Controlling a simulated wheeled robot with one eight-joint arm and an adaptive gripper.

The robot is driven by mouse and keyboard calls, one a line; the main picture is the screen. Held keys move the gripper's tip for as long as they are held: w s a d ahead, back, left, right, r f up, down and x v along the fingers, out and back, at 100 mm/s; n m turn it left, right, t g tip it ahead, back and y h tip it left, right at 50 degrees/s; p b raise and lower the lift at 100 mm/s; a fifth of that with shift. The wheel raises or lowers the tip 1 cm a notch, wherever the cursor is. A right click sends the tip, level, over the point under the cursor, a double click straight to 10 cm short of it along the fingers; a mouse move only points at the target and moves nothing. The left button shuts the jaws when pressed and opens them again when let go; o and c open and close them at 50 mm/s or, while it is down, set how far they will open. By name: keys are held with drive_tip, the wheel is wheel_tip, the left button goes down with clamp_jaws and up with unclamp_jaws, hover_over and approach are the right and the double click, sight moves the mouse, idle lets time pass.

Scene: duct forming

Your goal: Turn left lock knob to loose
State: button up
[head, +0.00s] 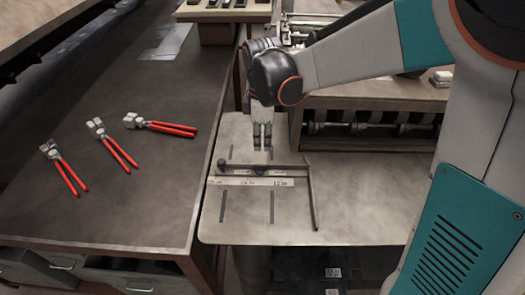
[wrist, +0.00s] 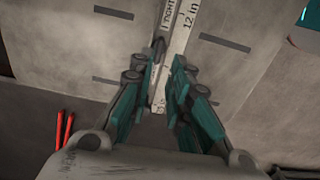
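A gauge bar with a ruler strip (head: 250,181) lies across the grey metal plate. A round dark knob (head: 221,163) stands at the bar's left end, and a smaller dark piece (head: 258,169) sits near its middle. My gripper (head: 262,146) points down above and behind the bar, to the right of the left knob. In the wrist view, my gripper (wrist: 164,62) has a narrow gap between its fingers and holds nothing visible. The ruler strip (wrist: 182,38), marked 12 in, runs behind that gap. I cannot make out the left knob in the wrist view.
Several red-handled pliers (head: 115,152) lie on the dark table (head: 125,205) at left. A long dark bar (head: 312,197) lies at the gauge's right end. A bench with rollers (head: 370,115) stands behind. The plate's right part is clear.

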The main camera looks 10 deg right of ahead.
drive_tip(key=shift+r, duration=1.2)
drive_tip(key=s+d+r+m+t, duration=0.3)
drive_tip(key=s+d+m, duration=0.2)
drive_tip(key=s+m, duration=0.3)
drive_tip(key=s+d+r+m+t, duration=0.3)
drive_tip(key=s+d+m+t, duration=0.1)
drive_tip(key=s+m, duration=0.4)
drive_tip(key=shift+s+d, duration=0.6)
drive_tip(key=shift+s, duration=0.4)
